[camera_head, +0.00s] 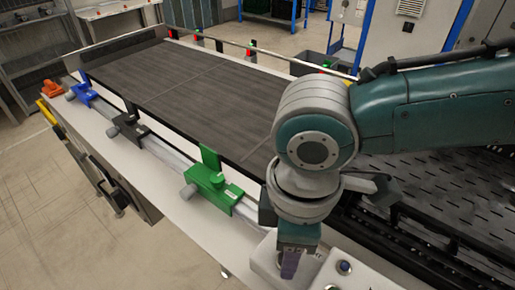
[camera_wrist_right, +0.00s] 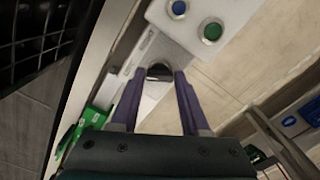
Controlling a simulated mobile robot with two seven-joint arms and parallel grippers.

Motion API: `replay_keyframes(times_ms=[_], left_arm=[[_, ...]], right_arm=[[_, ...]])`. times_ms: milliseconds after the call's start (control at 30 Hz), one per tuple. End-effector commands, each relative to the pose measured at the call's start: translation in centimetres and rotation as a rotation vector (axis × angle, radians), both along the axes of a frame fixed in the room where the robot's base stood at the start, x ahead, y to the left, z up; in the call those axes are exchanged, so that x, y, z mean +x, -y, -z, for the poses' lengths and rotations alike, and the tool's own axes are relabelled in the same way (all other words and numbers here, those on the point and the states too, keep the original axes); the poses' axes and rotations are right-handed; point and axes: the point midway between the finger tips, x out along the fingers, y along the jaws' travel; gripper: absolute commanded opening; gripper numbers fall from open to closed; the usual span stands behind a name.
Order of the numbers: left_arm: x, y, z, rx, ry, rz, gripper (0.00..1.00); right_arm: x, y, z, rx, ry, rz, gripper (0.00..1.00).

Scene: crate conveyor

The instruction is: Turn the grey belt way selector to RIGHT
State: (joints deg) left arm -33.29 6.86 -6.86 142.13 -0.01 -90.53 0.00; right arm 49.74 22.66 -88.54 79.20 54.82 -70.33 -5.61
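The belt way selector (camera_wrist_right: 159,72) shows in the right wrist view as a small dark knob with a grey top edge, on a light panel. My right gripper (camera_wrist_right: 159,76) has its two purple fingers spread on either side of the knob, with narrow gaps seeming to show at both sides. In the head view, my right gripper (camera_head: 290,265) points down over the white control box (camera_head: 328,272) and hides the selector. I cannot read the selector's setting or its labels. My left gripper is not in view.

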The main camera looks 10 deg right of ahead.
Motion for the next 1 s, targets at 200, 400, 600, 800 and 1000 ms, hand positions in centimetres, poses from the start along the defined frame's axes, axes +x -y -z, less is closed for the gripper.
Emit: replay_keyframes(times_ms=[200,400,600,800,1000], left_arm=[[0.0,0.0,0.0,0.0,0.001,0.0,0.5],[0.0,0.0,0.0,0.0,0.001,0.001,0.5],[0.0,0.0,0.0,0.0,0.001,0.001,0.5],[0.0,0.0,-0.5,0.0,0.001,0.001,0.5],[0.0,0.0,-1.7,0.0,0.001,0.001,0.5]], right_arm=[[0.0,0.0,0.0,0.0,0.0,0.0,0.2],[0.0,0.0,0.0,0.0,0.0,0.0,0.0],[0.0,0.0,0.0,0.0,0.0,0.002,0.0],[0.0,0.0,-0.2,0.0,-0.001,0.038,0.0],[-0.1,0.0,-0.3,0.0,-0.003,0.148,0.0]])
